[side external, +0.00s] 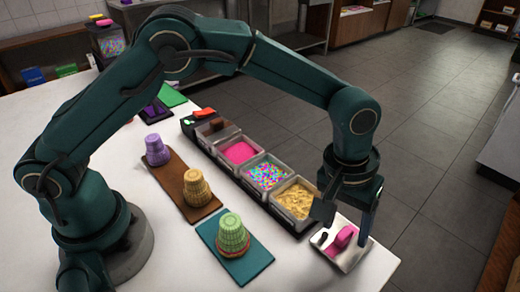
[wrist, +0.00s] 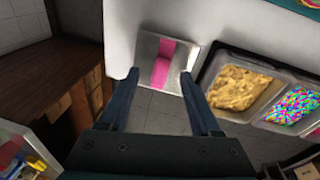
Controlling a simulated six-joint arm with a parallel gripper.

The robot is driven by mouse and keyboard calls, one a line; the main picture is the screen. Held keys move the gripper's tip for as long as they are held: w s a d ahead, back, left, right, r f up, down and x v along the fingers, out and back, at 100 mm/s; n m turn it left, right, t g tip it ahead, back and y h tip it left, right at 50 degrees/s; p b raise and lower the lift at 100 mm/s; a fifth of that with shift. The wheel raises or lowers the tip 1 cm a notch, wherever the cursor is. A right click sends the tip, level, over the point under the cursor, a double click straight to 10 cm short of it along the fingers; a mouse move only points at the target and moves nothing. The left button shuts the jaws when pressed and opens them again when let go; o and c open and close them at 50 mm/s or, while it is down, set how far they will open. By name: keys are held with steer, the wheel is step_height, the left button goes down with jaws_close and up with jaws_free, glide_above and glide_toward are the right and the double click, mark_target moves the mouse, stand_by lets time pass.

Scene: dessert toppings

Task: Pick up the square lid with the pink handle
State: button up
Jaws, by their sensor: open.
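The square lid (side external: 351,256) is silver with a pink handle (side external: 344,236) and lies flat at the table's right corner. In the wrist view the lid (wrist: 148,48) is ahead of the fingertips, with its pink handle (wrist: 162,65) running up its middle. My gripper (side external: 343,220) is open and empty, above and close to the lid, with its fingers pointing down. In the wrist view the gripper (wrist: 161,75) has one finger on each side of the handle. Whether the fingertips touch the lid cannot be told.
A dark rack holds tubs of crumbs (side external: 297,198), coloured sprinkles (side external: 266,174) and pink topping (side external: 239,152) close left of the lid. Stacked cones stand on a teal board (side external: 252,268) and a brown board (side external: 172,181). The white table (side external: 310,272) ends just beyond the lid.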

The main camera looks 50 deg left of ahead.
steer(key=shift+f, duration=0.55)
jaws_close()
steer(key=shift+r, duration=0.15)
